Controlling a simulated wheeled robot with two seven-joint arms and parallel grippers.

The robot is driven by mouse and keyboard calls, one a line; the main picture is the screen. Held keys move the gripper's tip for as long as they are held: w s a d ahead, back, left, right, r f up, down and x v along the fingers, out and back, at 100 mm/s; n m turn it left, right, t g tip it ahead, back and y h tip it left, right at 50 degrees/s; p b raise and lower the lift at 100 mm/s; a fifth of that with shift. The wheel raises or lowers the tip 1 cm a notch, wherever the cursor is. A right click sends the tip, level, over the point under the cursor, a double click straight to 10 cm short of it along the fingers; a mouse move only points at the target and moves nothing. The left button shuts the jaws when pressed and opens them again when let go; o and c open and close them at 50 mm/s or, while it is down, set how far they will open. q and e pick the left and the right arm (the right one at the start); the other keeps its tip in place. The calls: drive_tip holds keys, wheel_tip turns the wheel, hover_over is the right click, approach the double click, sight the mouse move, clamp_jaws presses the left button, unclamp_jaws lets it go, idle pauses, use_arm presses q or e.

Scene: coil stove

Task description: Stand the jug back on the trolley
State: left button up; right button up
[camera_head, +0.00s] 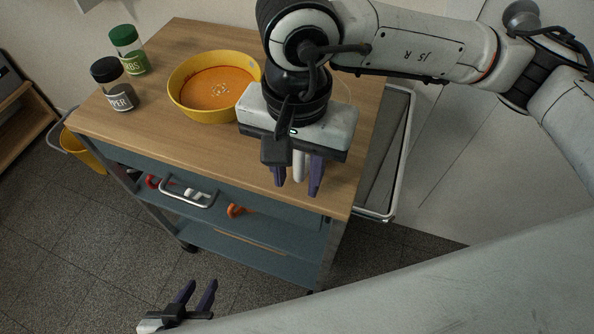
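The trolley (200,137) has a wooden top and blue-grey lower parts. My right gripper (298,180) points down over the front right of its top. A narrow white piece (299,165) shows between its two dark fingers; I cannot tell whether it is part of the jug or whether the fingers touch it. A faint clear curved edge shows just right of the gripper's wrist, but no whole jug can be made out; my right arm covers that area. My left gripper (197,291) is low at the bottom left, in front of the trolley, open and empty.
A yellow bowl (185,88) with orange contents stands on the trolley top, left of my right gripper. A pepper jar (117,90) and a green-lidded herb jar (130,55) stand at its left. The front left of the top is clear.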

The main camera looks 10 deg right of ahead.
drive_tip(key=shift+r+p, duration=0.35)
drive_tip(key=shift+p, duration=0.1)
wheel_tip(320, 180, up, 10)
drive_tip(key=shift+r+b, duration=0.25)
drive_tip(key=shift+b, duration=0.15)
drive_tip(key=shift+r, duration=0.55)
